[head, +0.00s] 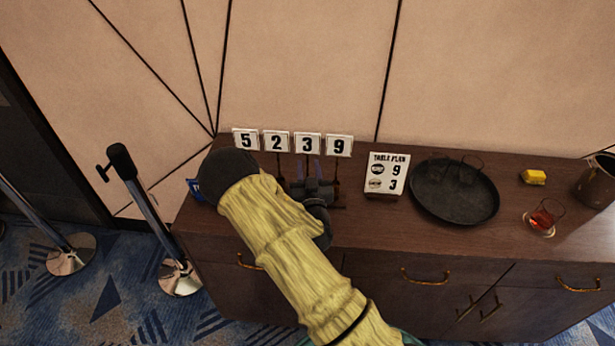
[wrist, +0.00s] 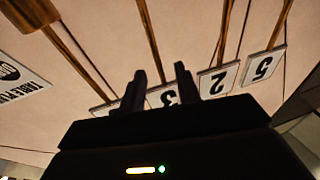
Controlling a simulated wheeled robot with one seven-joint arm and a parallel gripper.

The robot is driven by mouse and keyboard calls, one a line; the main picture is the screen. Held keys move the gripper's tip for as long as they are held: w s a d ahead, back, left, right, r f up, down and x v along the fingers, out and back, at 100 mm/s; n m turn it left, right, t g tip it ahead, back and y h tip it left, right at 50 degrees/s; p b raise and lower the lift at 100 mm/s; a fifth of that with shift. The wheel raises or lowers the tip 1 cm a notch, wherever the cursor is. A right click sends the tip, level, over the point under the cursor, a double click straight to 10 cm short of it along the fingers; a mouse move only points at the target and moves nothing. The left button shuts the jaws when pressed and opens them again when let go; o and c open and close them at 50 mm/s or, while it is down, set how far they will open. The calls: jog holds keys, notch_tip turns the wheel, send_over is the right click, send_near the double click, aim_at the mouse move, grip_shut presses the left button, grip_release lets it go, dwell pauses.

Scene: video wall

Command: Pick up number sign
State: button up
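Several white number signs on thin posts stand in a row at the back of the cabinet in the head view: 5 (head: 245,140), 2 (head: 277,141), 3 (head: 307,145) and 9 (head: 339,146). In the wrist view they appear upside down: 5 (wrist: 263,66), 2 (wrist: 218,79) and 3 (wrist: 168,97), partly covered by my fingers. My gripper (head: 312,180) is in front of the 3 and 9 posts. In the wrist view my gripper (wrist: 160,75) is open, and the 3 sign's post runs between the fingertips in the picture. Contact cannot be told.
A table plan card (head: 387,174) stands right of the signs, beside a round dark tray (head: 455,215). Farther right are a yellow block (head: 533,177), a glass with red liquid (head: 541,218) and a dark mug (head: 597,182). Rope posts (head: 150,215) stand left of the cabinet.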

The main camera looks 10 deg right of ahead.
jog(key=w, duration=0.1)
jog(key=w+p, duration=0.1)
jog(key=w, duration=0.1)
jog(key=w+p, duration=0.1)
jog(key=shift+w+d+r, duration=0.3)
jog(key=shift+w+r, duration=0.05)
jog(key=shift+w, duration=0.05)
grip_shut()
